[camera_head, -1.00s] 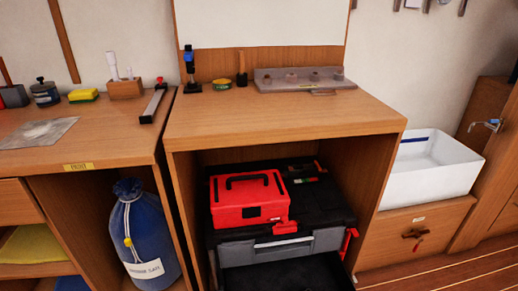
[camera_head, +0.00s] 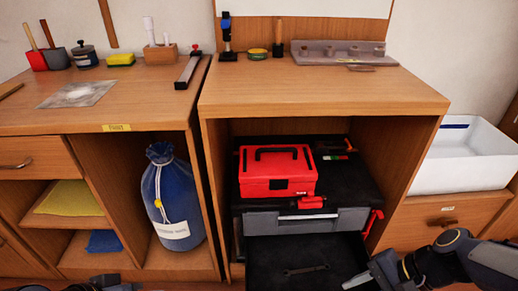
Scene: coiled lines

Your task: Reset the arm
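My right arm (camera_head: 455,262) comes in at the lower right, with dark and light grey links. Its gripper end (camera_head: 362,281) is at the bottom edge, in front of the open drawer's right side. Its fingertips are cut off or too small to read, and I see nothing clearly held.
A red toolbox (camera_head: 275,172) sits on a black and grey drawer case (camera_head: 345,222) inside the wooden cabinet. Its lower drawer (camera_head: 270,268) is open with a wrench (camera_head: 307,269) inside. A blue sack (camera_head: 172,200) stands left. A white basin (camera_head: 462,158) is at right.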

